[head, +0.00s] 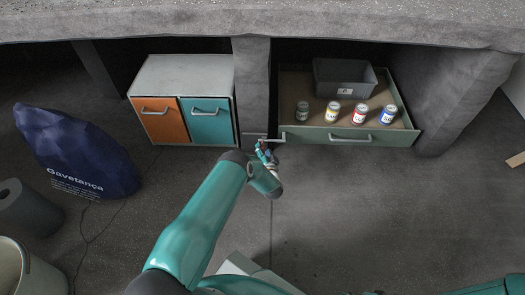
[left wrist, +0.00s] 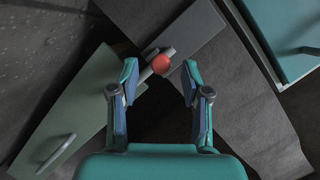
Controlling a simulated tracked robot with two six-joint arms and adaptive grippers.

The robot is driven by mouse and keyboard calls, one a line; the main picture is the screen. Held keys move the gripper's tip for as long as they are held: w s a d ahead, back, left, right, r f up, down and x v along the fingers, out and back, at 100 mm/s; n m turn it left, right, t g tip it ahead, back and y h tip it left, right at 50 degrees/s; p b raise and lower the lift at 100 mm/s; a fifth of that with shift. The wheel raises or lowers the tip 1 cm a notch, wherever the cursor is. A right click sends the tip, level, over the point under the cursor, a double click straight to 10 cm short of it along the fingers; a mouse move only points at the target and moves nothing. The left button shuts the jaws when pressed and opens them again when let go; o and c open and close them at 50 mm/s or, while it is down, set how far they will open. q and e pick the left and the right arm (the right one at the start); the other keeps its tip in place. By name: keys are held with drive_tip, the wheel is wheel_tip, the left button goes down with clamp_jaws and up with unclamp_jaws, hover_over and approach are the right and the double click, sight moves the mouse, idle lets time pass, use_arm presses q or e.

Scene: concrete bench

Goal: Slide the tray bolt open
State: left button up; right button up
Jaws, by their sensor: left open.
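The tray (head: 402,137) with a grey-green front and a bar handle (head: 350,140) is under the bench at the right. The bolt (head: 275,140) is a small grey bar at the tray front's left end, beside the concrete pillar (head: 252,85). In the left wrist view the bolt has a round red knob (left wrist: 161,64), and the tray front (left wrist: 72,115) lies to its left. My left gripper (head: 262,147) is at the bolt. In the wrist view its open fingers (left wrist: 160,72) stand either side of the knob, with gaps visible. My right gripper is out of view.
The tray holds a dark grey bin (head: 345,82) and several small cans (head: 360,114). A cabinet (head: 185,75) with orange and teal doors stands left of the pillar. A blue sack (head: 75,150), a grey roll (head: 28,208) and a bucket (head: 30,275) are at the left.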

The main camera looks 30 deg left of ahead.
use_arm(q)
drive_tip(key=shift+b+x, duration=0.6)
drive_tip(key=shift+x, duration=0.95)
clamp_jaws()
